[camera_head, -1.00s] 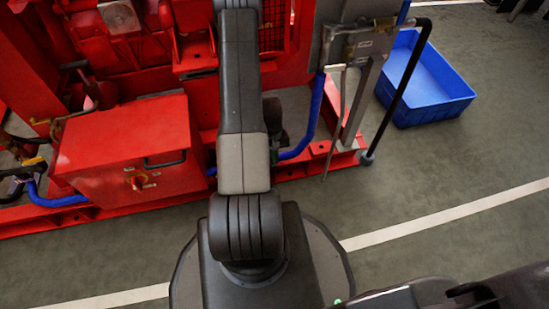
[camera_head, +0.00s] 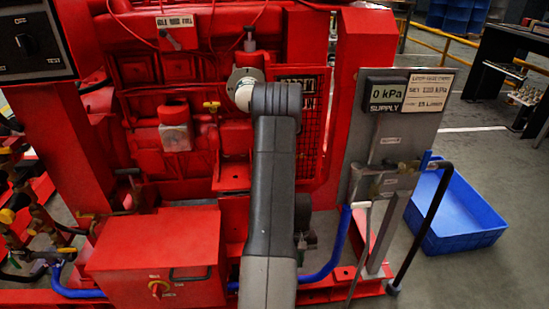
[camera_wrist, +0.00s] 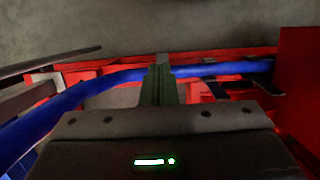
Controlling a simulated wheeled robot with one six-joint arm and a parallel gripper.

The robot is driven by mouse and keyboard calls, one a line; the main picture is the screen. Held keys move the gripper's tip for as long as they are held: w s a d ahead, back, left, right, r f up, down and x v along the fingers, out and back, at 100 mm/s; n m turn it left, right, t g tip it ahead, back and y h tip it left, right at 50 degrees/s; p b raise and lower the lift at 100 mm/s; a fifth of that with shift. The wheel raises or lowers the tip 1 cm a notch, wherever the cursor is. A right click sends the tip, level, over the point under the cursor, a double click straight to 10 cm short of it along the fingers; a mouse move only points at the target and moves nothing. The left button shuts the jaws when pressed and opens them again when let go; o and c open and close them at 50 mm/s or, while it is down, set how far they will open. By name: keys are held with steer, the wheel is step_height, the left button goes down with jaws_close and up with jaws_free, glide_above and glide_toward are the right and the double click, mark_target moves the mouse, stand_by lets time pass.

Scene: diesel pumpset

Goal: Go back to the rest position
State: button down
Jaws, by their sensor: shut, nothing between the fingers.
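My gripper (camera_wrist: 159,84) shows in the wrist view with its fingers together and nothing between them. It points down over the red base frame (camera_wrist: 215,57) and the blue hose (camera_wrist: 90,90), with grey floor beyond. In the head view my arm rises up the middle, in front of the red pumpset (camera_head: 150,85), and bends at the top.
A red box (camera_head: 155,255) with a rotary switch stands at the lower left. A panel (camera_head: 405,110) with a 0 kPa display is right of my arm. A blue crate (camera_head: 455,215) sits on the floor at right. Open floor lies around the crate.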

steer(key=shift+f, duration=0.1)
step_height(320, 180, down, 15)
steer(key=b, duration=0.6)
